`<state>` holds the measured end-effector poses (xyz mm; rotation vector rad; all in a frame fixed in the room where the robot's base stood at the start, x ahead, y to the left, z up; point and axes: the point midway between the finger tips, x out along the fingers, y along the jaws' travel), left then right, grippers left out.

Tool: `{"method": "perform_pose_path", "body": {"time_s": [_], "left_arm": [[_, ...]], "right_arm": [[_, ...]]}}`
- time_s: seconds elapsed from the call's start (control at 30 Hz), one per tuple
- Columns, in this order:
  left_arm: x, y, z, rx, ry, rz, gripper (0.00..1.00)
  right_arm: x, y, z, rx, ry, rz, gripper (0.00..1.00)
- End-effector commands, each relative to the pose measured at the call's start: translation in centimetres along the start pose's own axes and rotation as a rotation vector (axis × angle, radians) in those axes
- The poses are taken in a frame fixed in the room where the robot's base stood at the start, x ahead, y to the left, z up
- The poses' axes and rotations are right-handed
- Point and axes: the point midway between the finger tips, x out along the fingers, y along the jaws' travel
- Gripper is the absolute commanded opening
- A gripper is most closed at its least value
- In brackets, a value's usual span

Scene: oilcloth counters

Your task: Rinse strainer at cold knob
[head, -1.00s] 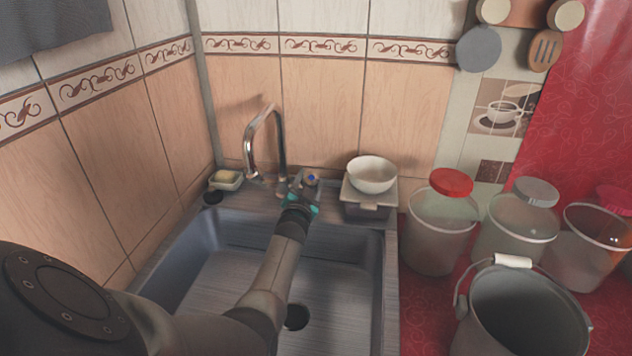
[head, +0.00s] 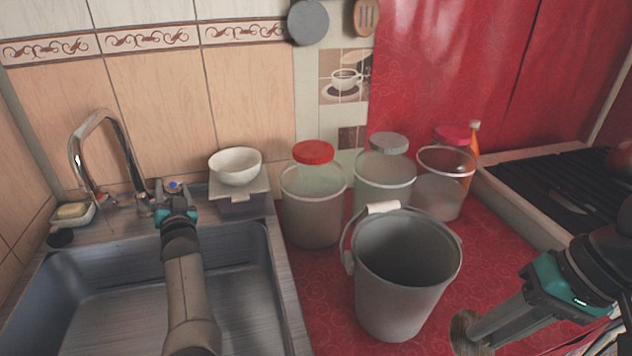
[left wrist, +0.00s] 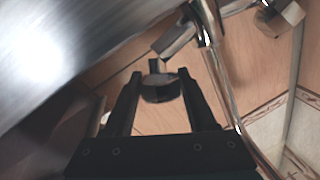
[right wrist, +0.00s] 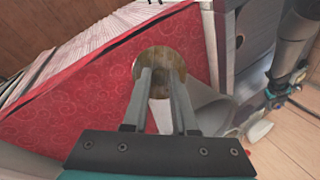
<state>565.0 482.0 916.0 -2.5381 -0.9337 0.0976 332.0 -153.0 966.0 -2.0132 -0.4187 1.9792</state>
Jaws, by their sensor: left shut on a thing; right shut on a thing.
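The chrome faucet (head: 100,150) stands behind the sink (head: 110,310). The cold knob, with a blue dot (head: 173,185), is at its right. My left gripper (head: 176,210) is at this knob; in the left wrist view, its fingers (left wrist: 160,84) close around a dark round knob (left wrist: 160,90). My right gripper (head: 482,326) is over the red counter at lower right, shut on a round, brownish disc-like thing, apparently the strainer (head: 462,334). It also shows at the fingertips in the right wrist view (right wrist: 165,54), away from the sink. No water stream is visible.
A grey bucket (head: 400,290) stands on the red oilcloth (head: 300,270) between sink and right gripper. Lidded jars (head: 313,215) stand behind it. A white bowl (head: 236,167) sits right of the faucet, a soap dish (head: 73,214) left. A stove (head: 550,190) is at right.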

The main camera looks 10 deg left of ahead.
Motion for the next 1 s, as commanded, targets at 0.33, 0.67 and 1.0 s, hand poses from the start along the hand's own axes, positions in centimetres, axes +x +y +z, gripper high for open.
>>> {"method": "perform_pose_path", "body": {"time_s": [0.33,0.67,1.0], "left_arm": [[0.0,-0.1,-0.1,-0.021,-0.002,-0.074,0.01],[0.0,-0.1,-0.1,-0.019,-0.002,-0.074,0.62],[0.0,-0.1,0.0,-0.020,-0.004,-0.072,0.86]], "right_arm": [[2.0,0.9,0.0,0.000,0.001,0.000,0.00],[1.9,0.8,0.0,0.000,0.001,0.000,0.00],[1.9,0.8,0.0,0.000,0.000,0.000,0.00]]}}
